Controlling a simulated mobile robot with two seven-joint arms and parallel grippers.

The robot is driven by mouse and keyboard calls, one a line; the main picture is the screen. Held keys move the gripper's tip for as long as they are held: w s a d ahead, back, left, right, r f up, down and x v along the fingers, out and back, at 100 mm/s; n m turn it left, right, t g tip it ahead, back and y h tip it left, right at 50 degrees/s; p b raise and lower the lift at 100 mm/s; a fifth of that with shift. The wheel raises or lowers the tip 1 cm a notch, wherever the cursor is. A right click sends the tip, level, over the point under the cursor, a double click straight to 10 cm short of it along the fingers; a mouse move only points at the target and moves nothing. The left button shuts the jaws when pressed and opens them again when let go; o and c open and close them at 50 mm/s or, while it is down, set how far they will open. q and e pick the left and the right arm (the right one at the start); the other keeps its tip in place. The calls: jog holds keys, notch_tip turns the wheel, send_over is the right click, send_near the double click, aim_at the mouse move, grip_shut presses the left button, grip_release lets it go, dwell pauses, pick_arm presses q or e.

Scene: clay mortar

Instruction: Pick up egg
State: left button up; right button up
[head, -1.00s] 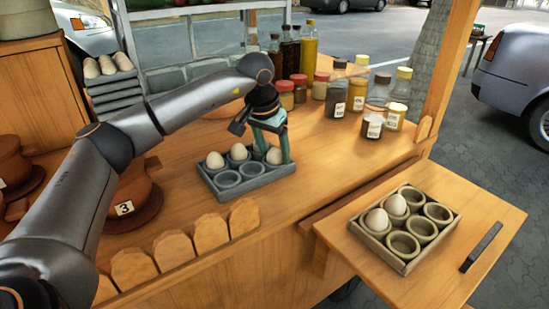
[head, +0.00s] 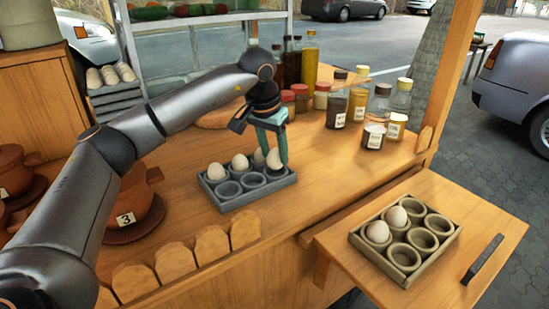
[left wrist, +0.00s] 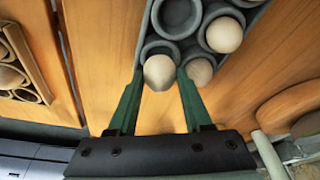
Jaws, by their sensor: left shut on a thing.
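My left gripper (head: 274,153) is shut on a pale egg (head: 274,162), low over the right end of a grey six-cup tray (head: 238,203). In the left wrist view the same egg (left wrist: 159,72) sits between the green fingertips, above the tray's end. Other eggs sit in the tray's back row: one at left (head: 216,172), one in the middle (head: 240,162), and one partly hidden behind the fingers (head: 260,156). Whether the held egg is fully clear of its cup is hard to tell. My right gripper is not in view.
A second tray (head: 398,276) with two eggs (head: 396,216) stands on the side shelf (head: 484,221) at right. Bottles and jars (head: 336,107) stand behind my gripper. Clay pots (head: 135,200) are at left. Wooden scallops (head: 212,246) edge the counter front.

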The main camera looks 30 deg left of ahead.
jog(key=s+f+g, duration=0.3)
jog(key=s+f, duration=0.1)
pick_arm(q)
jog(key=s+d+r+p, duration=0.2)
jog(key=s+d+r, duration=0.6)
jog(key=s+r, duration=0.25)
jog(key=w+d+p, duration=0.8)
jog(key=w+d, duration=0.1)
jog(key=d, duration=0.3)
jog(key=w+d+f+p, duration=0.1)
jog(key=w+d+f, duration=0.7)
jog(key=d, duration=0.3)
jog(key=shift+w, duration=0.2)
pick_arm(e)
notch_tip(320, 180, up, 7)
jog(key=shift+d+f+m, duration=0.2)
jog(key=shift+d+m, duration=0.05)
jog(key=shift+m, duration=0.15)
pick_arm(q)
jog(key=shift+d, duration=0.1)
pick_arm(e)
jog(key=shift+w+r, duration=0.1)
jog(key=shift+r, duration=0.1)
pick_arm(q)
jog(key=shift+f, duration=0.2)
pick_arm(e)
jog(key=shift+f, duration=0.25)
